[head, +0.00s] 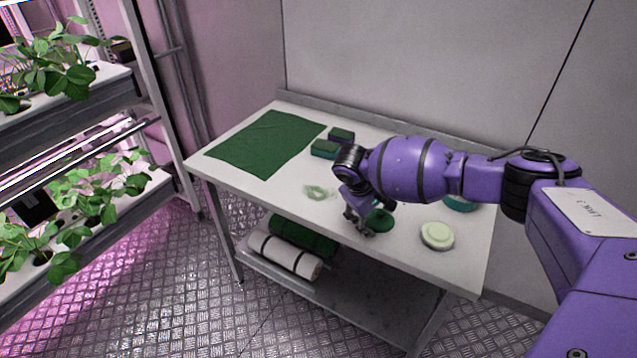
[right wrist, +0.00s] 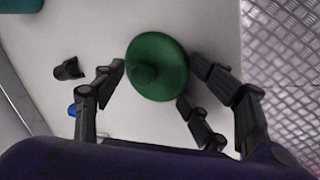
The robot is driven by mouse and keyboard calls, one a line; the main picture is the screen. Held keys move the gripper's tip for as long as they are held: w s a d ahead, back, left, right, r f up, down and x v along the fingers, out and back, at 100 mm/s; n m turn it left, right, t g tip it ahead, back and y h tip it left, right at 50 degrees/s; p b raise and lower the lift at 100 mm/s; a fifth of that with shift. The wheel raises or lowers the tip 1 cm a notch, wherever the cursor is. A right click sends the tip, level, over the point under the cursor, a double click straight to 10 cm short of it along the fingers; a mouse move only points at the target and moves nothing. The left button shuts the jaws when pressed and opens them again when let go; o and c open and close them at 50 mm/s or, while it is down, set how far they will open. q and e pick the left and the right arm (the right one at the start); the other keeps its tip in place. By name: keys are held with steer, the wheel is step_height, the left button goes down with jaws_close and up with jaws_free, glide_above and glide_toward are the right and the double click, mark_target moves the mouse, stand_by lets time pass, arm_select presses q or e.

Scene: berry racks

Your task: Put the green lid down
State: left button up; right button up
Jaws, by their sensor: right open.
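The green lid (head: 381,220) is a round dark green disc near the front edge of the white table (head: 300,185). In the right wrist view the lid (right wrist: 158,66) shows its round knob facing the camera, and it appears to lie flat on the table. My right gripper (head: 362,222) is at the lid in the head view. In the right wrist view its open fingers (right wrist: 150,95) stand on both sides of the lid, with gaps between fingers and lid. My left gripper is not in view.
A pale round container (head: 437,235) stands to the right of the lid. A teal dish (head: 461,203) is partly behind my arm. A green cloth (head: 267,143), two green-topped sponges (head: 326,149) and a small clear item (head: 318,192) lie leftward. Plant racks (head: 75,210) stand at left.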

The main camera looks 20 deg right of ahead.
steer(key=shift+r, duration=0.45)
steer(key=p+v, duration=0.1)
steer(key=v, duration=1)
steer(key=s+a+f+n+t+y, duration=0.1)
steer(key=s+a+f+y, duration=0.3)
steer(key=s+a+f, duration=0.6)
steer(key=s+a+f+n+t+y, duration=0.1)
steer(key=s+a+f+y, duration=0.45)
steer(key=a+f, duration=0.75)
steer(key=s+d+f+m+t, duration=0.2)
steer(key=s+f+t, duration=0.1)
steer(key=s, duration=0.6)
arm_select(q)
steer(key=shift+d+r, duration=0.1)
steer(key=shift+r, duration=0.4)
arm_select(e)
steer(key=s+d+m+t+h, duration=0.2)
steer(key=s+d+h, duration=0.2)
steer(key=s+d, duration=0.6)
steer(key=shift+s+t, duration=0.3)
steer(key=shift+s, duration=0.85)
